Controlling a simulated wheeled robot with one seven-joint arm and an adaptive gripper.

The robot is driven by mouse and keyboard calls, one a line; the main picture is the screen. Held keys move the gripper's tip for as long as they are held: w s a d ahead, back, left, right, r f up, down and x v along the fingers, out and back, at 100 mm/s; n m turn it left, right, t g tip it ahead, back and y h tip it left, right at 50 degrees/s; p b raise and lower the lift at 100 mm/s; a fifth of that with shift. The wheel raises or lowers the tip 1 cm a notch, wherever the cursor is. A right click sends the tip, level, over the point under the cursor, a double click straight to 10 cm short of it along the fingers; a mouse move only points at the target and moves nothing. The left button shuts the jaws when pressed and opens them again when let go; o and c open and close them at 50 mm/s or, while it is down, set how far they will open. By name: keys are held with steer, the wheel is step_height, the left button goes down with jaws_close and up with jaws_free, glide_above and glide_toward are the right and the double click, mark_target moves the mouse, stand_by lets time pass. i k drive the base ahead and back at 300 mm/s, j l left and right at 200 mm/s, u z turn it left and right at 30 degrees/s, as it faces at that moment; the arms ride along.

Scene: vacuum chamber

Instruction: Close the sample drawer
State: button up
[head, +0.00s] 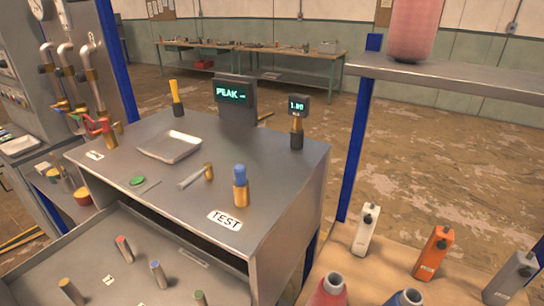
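The sample drawer (172,285) is open at the lower left, pulled out from under the grey metal bench top (130,180). Several small cylinders with coloured tops stand in it, among them a red-topped one (124,249) and a blue-topped one (158,273). A dark gap shows between the bench top and the drawer. The drawer's near edge and any handle are cut off by the bottom of the view. My gripper is not in view.
Pipes and valves (95,85) are at left. A shelf at right holds orange (433,252) and white canisters.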

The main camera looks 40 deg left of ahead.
mark_target(118, 256)
steer(key=u, duration=0.45)
steer(key=l+u, duration=0.1)
steer(key=u, duration=0.3)
steer(key=k+u, duration=0.1)
steer(key=u, duration=0.75)
steer(key=k+u, duration=0.1)
steer(key=u, duration=0.8)
steer(key=k+u, duration=0.1)
steer(key=u, duration=0.3)
steer(key=i+j+u, duration=0.25)
steer(key=u, duration=0.2)
steer(key=i, duration=0.1)
